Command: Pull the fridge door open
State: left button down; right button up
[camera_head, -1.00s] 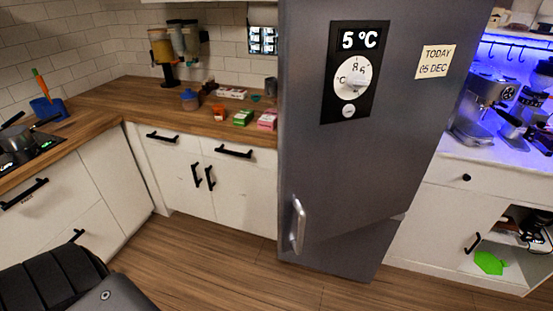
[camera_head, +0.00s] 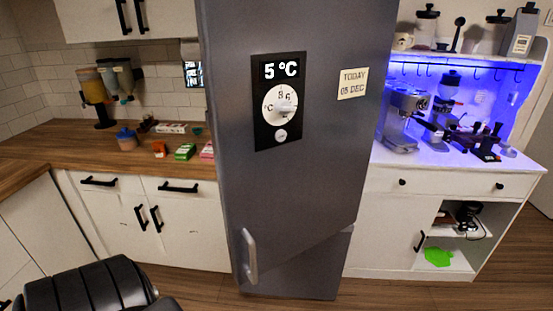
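The tall grey fridge (camera_head: 310,190) stands in the middle of the head view, with its door shut. A silver vertical handle (camera_head: 249,256) sits low on the left side of the door. The door carries a black panel with a "5 °C" display and a dial (camera_head: 278,104), and a note reading "TODAY 05 DEC" (camera_head: 352,83). Black segmented parts at the bottom left look like part of my own arm. Neither of my grippers can be seen, and nothing touches the handle.
A wooden counter (camera_head: 60,150) with dispensers (camera_head: 98,95) and small boxes lies left of the fridge, above white cabinets (camera_head: 125,225). Right is a blue-lit coffee station with an espresso machine (camera_head: 402,120) above an open shelf holding a green item (camera_head: 438,257). Wooden floor shows in front.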

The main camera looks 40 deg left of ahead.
aim_at(329, 59)
jog(key=z, duration=1.45)
jog(key=k, duration=1.3)
jog(key=u, duration=1.45)
jog(key=i, duration=0.5)
